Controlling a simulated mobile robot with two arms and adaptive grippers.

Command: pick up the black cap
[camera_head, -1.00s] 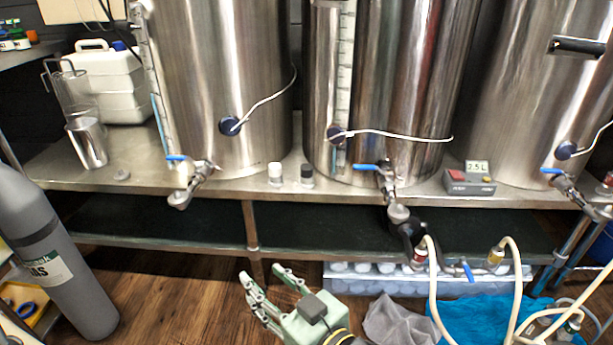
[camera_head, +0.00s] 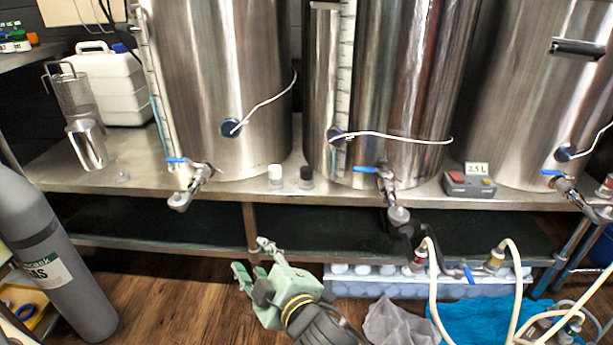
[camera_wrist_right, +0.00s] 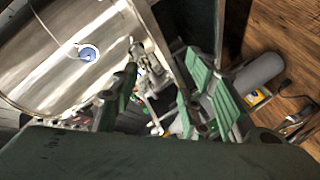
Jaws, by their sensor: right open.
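The black cap (camera_head: 306,173) sits on a small clear container near the front edge of the steel bench, beside a white-capped one (camera_head: 275,174). My right gripper (camera_head: 252,257) is open and empty, in front of the bench and below its top, down and to the left of the black cap and well apart from it. In the right wrist view its green fingers (camera_wrist_right: 160,98) are spread, with a tap and a steel vessel beyond them. I cannot make out the black cap in that view. My left gripper is not in view.
Steel vessels with taps (camera_head: 194,186) stand along the bench (camera_head: 232,190); a second tap (camera_head: 388,190) is right of the cap. A control box (camera_head: 468,185) sits further right. A grey gas cylinder (camera_head: 60,262) stands at left. Hoses (camera_head: 432,290) and a crate (camera_head: 350,284) are lower right.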

